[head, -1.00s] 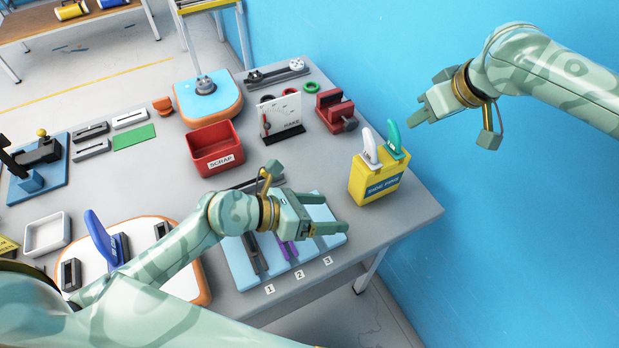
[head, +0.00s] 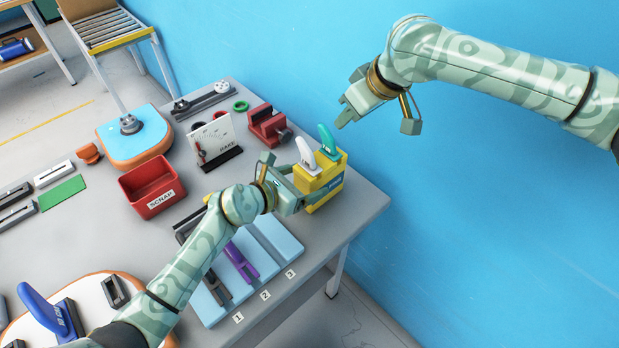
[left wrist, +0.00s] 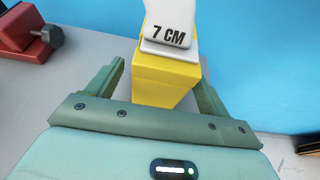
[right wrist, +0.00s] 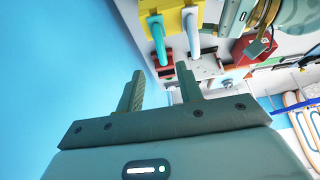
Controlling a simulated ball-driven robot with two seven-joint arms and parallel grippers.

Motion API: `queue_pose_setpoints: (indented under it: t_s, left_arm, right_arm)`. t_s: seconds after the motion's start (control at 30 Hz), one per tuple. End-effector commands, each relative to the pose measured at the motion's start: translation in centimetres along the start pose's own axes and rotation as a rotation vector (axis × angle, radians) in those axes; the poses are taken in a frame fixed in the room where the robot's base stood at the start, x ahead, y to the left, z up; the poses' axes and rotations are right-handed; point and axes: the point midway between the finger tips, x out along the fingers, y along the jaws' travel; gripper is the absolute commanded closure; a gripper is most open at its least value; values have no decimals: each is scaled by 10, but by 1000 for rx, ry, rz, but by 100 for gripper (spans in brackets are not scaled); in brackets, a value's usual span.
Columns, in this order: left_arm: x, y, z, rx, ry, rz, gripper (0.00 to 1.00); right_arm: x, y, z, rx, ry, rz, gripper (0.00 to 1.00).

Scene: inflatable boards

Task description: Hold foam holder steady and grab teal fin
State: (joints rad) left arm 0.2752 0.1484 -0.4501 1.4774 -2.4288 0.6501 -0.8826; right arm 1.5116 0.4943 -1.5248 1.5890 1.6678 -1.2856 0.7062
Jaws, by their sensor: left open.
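The yellow foam holder (head: 325,192) stands near the table's right edge with a white fin (head: 307,157) and the teal fin (head: 327,140) upright in it. My left gripper (head: 308,186) is open at the holder. In the left wrist view the yellow holder (left wrist: 160,88) lies between the spread fingers, with the white fin marked "7 CM" (left wrist: 168,28) beyond; I cannot tell whether the fingers touch it. My right gripper (head: 345,112) is open and empty, above and slightly right of the teal fin. In the right wrist view the teal fin (right wrist: 159,42) is beyond the fingertips.
The light blue slotted tray (head: 277,240) with a purple piece (head: 240,262) lies in front of the holder. A red scrap bin (head: 152,188), a white gauge board (head: 210,140) and a red vise (head: 268,125) stand left and behind. A blue wall is close on the right.

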Motion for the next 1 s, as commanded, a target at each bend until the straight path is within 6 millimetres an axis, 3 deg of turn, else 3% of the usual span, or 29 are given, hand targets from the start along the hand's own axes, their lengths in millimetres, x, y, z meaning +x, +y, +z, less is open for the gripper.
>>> queue_pose_setpoints:
  t_s: [0.2, 0.5, 0.67, 0.7, 0.87, 1.0]
  left_arm:
    - [20, 0, 0, -1, 0, 0, 20]
    - [22, 0, 0, 0, 1, 0, 20]
    - [22, 0, 0, -1, 1, 0, 64]
    - [22, 0, 0, -1, 1, 0, 69]
    - [22, 0, 0, -1, 1, 1, 69]
    - [22, 0, 0, -1, 1, 1, 69]
  right_arm:
    - [0, 0, 0, 0, 0, 0, 64]
    - [0, 0, 0, 0, 0, 0, 64]
    - [0, 0, 0, 0, 0, 0, 64]
    - [0, 0, 0, 0, 0, 0, 64]
    - [6, -2, 6, 6, -12, -10, 60]
    - [39, -16, 43, 57, -70, -78, 60]
